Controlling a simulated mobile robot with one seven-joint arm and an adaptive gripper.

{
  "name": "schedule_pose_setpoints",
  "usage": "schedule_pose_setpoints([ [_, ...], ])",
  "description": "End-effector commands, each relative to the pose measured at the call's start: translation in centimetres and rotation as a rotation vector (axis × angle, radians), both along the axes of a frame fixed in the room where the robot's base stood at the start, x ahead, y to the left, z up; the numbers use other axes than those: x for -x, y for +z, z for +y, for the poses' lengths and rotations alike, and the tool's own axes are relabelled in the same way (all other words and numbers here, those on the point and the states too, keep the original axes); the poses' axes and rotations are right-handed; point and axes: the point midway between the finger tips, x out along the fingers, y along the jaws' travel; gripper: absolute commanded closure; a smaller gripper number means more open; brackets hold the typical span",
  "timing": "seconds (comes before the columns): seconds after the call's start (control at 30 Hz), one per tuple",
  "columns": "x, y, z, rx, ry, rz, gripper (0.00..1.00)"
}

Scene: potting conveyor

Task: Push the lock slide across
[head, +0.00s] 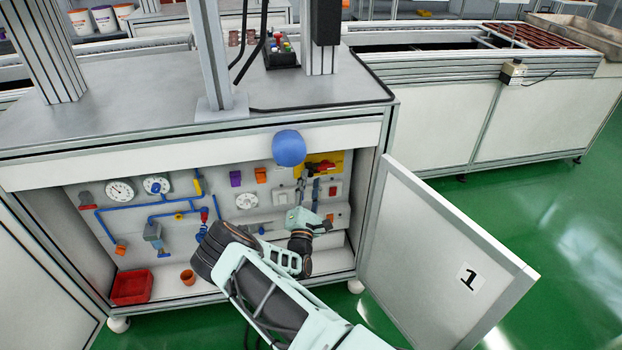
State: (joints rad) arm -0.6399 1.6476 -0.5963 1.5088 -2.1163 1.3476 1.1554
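A yellow plate with a red handle-like part (322,167) is on the panel inside the open cabinet, at its upper right. I cannot tell for sure which part is the lock slide; it may belong to this plate. My gripper (322,219) is inside the cabinet opening, below the yellow plate and in front of the right part of the panel. It appears apart from the plate. Its fingers are small and partly hidden by my wrist, so I cannot tell whether they are open or touching anything.
An open door (430,255) marked 1 stands right of the cabinet. A blue ball (289,148) shows at the bench's front edge. Gauges (120,191), blue pipes (150,207), a red bin (131,287) and a small terracotta pot (188,277) are at the left inside.

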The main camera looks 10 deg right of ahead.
Motion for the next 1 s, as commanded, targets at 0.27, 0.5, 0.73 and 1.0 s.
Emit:
schedule_pose_setpoints([
  [0.27,5.5,-1.7,1.9,0.001,0.001,0.003,0.67],
  [0.5,8.7,-2.6,3.0,0.001,0.001,0.000,0.67],
  [0.73,9.4,-2.8,3.1,0.001,-0.002,0.000,0.67],
  [1.0,9.3,-2.7,3.1,0.001,-0.001,0.000,0.67],
])
